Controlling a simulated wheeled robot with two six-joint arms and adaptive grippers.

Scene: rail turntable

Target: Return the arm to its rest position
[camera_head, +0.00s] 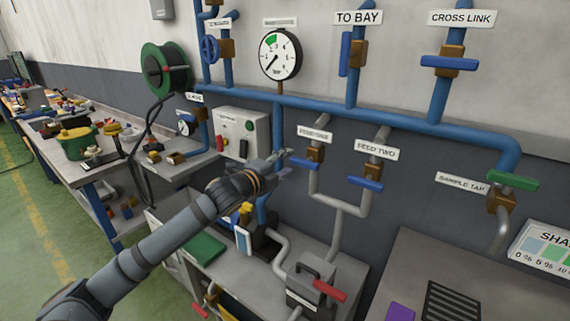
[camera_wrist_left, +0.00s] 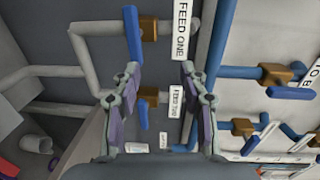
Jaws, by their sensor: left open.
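My left arm comes in from the lower left of the head view. Its gripper (camera_head: 284,162) is in front of the blue pipework, beside the blue handle (camera_head: 303,163) of the valve labelled FEED ONE (camera_head: 315,134). In the left wrist view the two fingers of my left gripper (camera_wrist_left: 160,68) are spread apart with nothing between them. The FEED ONE handle (camera_wrist_left: 133,34) shows there just beyond the left finger, seemingly apart from it. My right gripper is in neither view.
The FEED TWO valve handle (camera_head: 365,183) is to the right of the gripper. A grey control box (camera_head: 241,132) is behind it on the left. A grey bench (camera_head: 340,262) with pipes and a red-handled box (camera_head: 314,288) lies below. A cluttered workbench (camera_head: 95,165) runs along the left.

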